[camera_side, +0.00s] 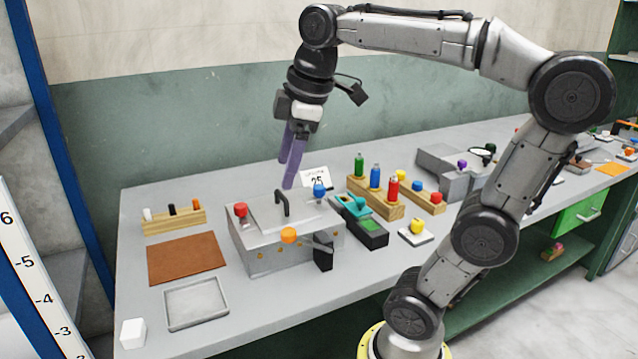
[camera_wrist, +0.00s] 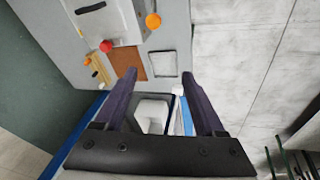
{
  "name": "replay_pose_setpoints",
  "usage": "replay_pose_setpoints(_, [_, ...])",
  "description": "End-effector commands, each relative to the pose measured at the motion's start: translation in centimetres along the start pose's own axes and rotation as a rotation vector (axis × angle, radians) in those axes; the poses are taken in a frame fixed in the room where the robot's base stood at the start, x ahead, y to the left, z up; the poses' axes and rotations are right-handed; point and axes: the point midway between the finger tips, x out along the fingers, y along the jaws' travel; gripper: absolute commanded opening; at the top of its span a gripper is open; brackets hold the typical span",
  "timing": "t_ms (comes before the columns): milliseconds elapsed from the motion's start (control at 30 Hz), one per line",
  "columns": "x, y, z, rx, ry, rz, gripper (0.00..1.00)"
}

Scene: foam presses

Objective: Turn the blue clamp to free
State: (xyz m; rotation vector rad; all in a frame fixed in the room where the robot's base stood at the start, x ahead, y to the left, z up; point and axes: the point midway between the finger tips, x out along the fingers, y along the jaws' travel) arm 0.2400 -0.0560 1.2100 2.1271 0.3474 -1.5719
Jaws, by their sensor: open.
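The blue clamp (camera_side: 319,188) is a blue round knob at the back right of the grey metal press (camera_side: 270,258) in the side view. The press has a flat lid with a black handle (camera_side: 282,202). My gripper (camera_side: 287,173) is open and empty, above and behind the lid, left of the blue clamp and apart from it. The wrist view shows its two purple fingers (camera_wrist: 160,73) spread, with part of the press (camera_wrist: 95,18) at the upper left. The blue clamp is not in the wrist view.
A red knob (camera_side: 240,209) and an orange knob (camera_side: 289,235) stand on the press. A green-and-black box (camera_side: 372,235) and a wooden block (camera_side: 376,205) with coloured bottles stand to its right. A brown mat (camera_side: 187,258) and a grey tray (camera_side: 196,303) lie left.

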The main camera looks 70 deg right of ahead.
Motion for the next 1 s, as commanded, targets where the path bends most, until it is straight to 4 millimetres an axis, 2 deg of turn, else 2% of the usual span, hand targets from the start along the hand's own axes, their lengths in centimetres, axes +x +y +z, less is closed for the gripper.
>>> replay_pose_setpoints(33, [-0.1,2.5,-0.5,0.000,-0.032,-0.007,0.72])
replay_pose_setpoints(100, [-0.1,5.7,-0.8,-0.008,-0.069,-0.021,0.72])
replay_pose_setpoints(267, [1.0,13.2,0.2,0.015,-0.145,-0.063,0.72])
replay_pose_setpoints(400, [3.2,19.5,3.3,0.089,-0.198,-0.104,0.72])
replay_pose_setpoints(533, [5.7,24.0,7.2,0.199,-0.234,-0.133,0.72])
replay_pose_setpoints(600, [7.0,25.4,9.2,0.250,-0.249,-0.148,0.72])
replay_pose_setpoints(733, [8.8,26.2,12.2,0.313,-0.271,-0.184,0.72])
replay_pose_setpoints(867, [9.2,26.2,12.9,0.328,-0.273,-0.183,0.72])
replay_pose_setpoints(1000, [10.8,25.8,13.2,0.327,-0.274,-0.186,0.72])
